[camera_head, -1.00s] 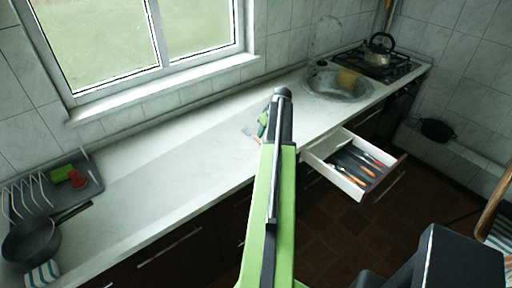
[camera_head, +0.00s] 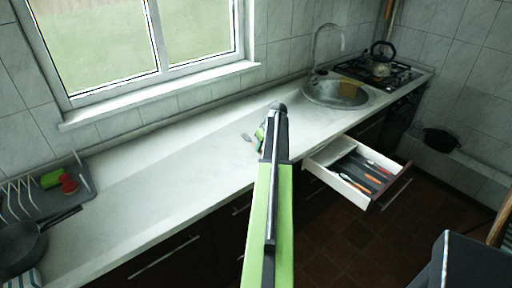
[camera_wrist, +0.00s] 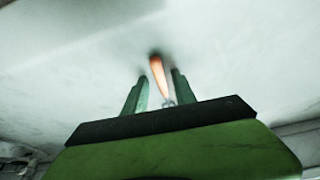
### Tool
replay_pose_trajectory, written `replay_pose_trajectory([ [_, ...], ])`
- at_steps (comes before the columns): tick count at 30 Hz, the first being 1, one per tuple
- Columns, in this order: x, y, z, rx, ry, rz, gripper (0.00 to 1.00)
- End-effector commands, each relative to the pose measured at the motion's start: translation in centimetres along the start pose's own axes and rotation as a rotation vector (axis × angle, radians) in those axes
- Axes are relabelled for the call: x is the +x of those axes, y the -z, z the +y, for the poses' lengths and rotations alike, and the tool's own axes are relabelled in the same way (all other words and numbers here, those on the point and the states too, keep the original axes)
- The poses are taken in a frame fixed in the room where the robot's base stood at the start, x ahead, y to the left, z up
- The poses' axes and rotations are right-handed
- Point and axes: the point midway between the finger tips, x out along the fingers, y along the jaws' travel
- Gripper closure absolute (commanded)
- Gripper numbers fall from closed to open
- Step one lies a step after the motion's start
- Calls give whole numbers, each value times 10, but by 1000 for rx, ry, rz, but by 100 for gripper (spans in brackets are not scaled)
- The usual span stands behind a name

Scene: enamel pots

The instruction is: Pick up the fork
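The fork lies on the white worktop; its metal head (camera_head: 247,137) shows just left of my gripper (camera_head: 261,132) in the head view, and the rest is hidden behind the gripper. In the wrist view, an orange handle (camera_wrist: 157,72), seemingly the fork's, stands between the two green fingers of my gripper (camera_wrist: 158,88). The fingers are apart, with a gap on each side of the handle. I cannot tell how high they are above the worktop.
An open drawer (camera_head: 392,193) with orange-handled cutlery juts out at the right. A sink (camera_head: 345,93) and a gas stove with a kettle (camera_head: 379,68) stand beyond. A dish rack (camera_head: 75,160) and a pan (camera_head: 22,246) sit at the left. The worktop left of the gripper is clear.

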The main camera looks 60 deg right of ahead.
Motion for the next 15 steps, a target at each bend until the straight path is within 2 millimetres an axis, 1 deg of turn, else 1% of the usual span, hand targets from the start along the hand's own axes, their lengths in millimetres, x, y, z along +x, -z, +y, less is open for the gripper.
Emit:
replay_pose_trajectory([
  [1, 0, 0, 0, 0, 0, 0, 76],
  [6, 0, 0, 0, 1, 0, 0, 98],
  [7, 0, 0, 0, 1, 0, 0, 100],
  [15, 0, -1, 1, 1, 0, 0, 100],
])
